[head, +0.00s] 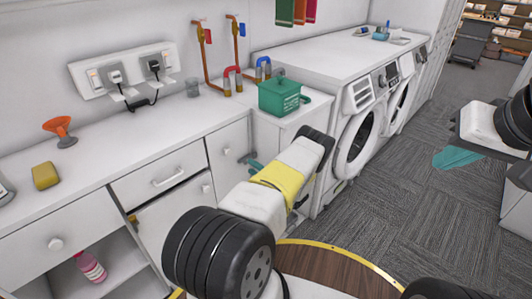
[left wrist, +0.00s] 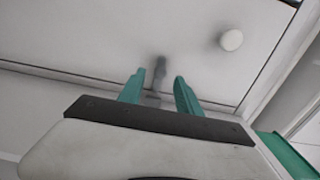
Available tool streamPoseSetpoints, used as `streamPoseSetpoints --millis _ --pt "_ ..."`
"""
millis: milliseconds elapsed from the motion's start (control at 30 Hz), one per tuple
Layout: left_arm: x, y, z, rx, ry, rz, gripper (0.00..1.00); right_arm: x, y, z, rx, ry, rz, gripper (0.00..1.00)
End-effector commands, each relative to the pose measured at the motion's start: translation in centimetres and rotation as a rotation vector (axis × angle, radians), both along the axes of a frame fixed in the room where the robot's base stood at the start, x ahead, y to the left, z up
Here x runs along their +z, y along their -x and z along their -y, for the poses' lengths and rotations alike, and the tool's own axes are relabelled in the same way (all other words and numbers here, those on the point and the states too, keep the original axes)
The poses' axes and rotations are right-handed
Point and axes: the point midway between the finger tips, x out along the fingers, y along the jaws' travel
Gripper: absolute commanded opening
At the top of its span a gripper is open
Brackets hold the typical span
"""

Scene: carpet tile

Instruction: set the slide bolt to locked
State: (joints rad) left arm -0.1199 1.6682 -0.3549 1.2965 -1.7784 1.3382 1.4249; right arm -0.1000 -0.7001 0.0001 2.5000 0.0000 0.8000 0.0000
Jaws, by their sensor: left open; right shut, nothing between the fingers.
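The slide bolt is a small grey metal piece (left wrist: 159,68) on the white cabinet front in the left wrist view. In the head view a bit of grey (head: 246,157) shows on the cabinet door, mostly behind my left gripper. My left gripper (head: 255,167) has teal fingers and is open, close to the cabinet front. In the left wrist view its fingertips (left wrist: 156,84) lie on either side of the bolt, with no contact that I can make out. Whether the bolt is locked cannot be told. My right gripper (head: 457,158) is shut and empty, over the carpet at the right.
A round white knob (left wrist: 231,40) sits on the cabinet near the bolt. A green box (head: 282,97) stands on the counter above. White washing machines (head: 350,110) stand to the right. Open carpet (head: 400,215) lies at the right.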

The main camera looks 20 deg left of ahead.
Motion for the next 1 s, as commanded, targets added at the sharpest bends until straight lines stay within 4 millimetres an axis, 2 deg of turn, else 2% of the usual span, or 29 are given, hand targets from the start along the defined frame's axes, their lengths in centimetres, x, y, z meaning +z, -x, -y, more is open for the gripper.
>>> streamPoseSetpoints --millis 100,200,500,533,733,1000 --pt "0.0 -0.6 -1.5 0.002 0.000 0.000 0.41 0.0 0.0 0.0 0.000 0.000 0.000 0.00" --pt "0.0 -0.9 -2.2 0.001 0.001 -0.001 0.41 0.0 0.0 0.0 0.000 0.000 0.000 0.00" --pt "0.0 -1.0 -2.5 0.000 0.000 -0.002 0.41 0.0 0.0 0.0 0.000 0.000 0.000 0.00" --pt "0.0 -1.0 -2.5 0.000 0.000 -0.002 0.39 0.0 0.0 0.0 0.000 0.000 0.000 0.00" --pt "0.0 -1.0 -2.5 0.000 0.001 -0.001 0.00 0.0 0.0 0.0 0.000 0.000 0.000 0.00" --pt "0.0 -1.0 -2.5 0.001 0.001 -0.001 0.00 0.0 0.0 0.0 0.000 0.000 0.000 0.00"
